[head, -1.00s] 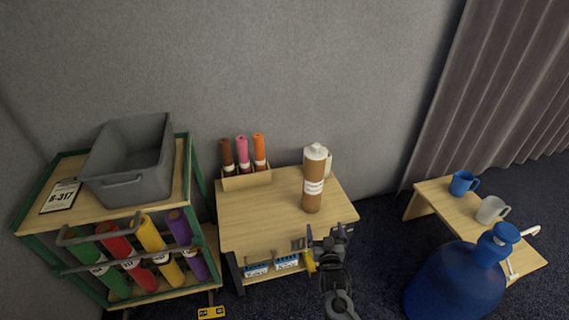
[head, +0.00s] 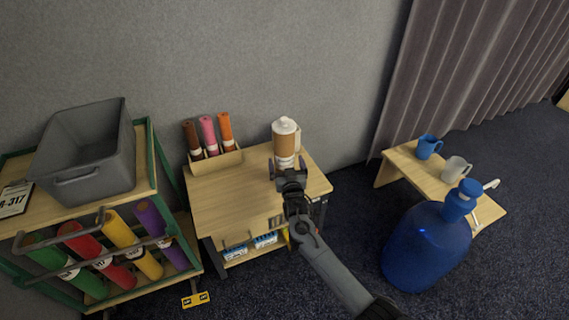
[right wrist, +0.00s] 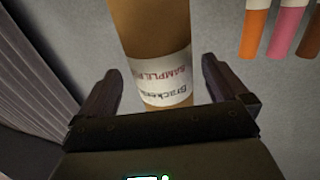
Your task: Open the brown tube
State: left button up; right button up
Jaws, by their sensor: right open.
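The brown tube (head: 285,145) stands upright on the small wooden table (head: 225,200), with a white cap (head: 285,125) on top and a white label around its lower part. My right gripper (head: 287,168) is in front of the tube at label height. In the right wrist view the open fingers (right wrist: 162,92) lie either side of the tube (right wrist: 150,40), with a gap to each side. The label (right wrist: 162,78) shows between them. The tube's base is hidden by my gripper in the head view. My left gripper is not in view.
A small holder (head: 215,160) with brown, pink and orange tubes stands at the table's back left. A rack with a grey bin (head: 85,155) and coloured rolls is at left. A blue jug (head: 425,245) and a low bench with mugs (head: 428,147) are at right.

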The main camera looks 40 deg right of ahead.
jog(key=shift+w+d+f+b, duration=0.1)
jog(key=shift+w+f+b, duration=0.05)
jog(key=shift+w+b, duration=0.15)
jog(key=b+x, duration=0.2)
jog(key=x, duration=0.1)
jog(key=b+x, duration=0.1)
jog(key=shift+w+r, duration=0.25)
jog(key=shift+r, duration=0.05)
jog(key=shift+c, duration=0.8)
jog(key=c, duration=0.9)
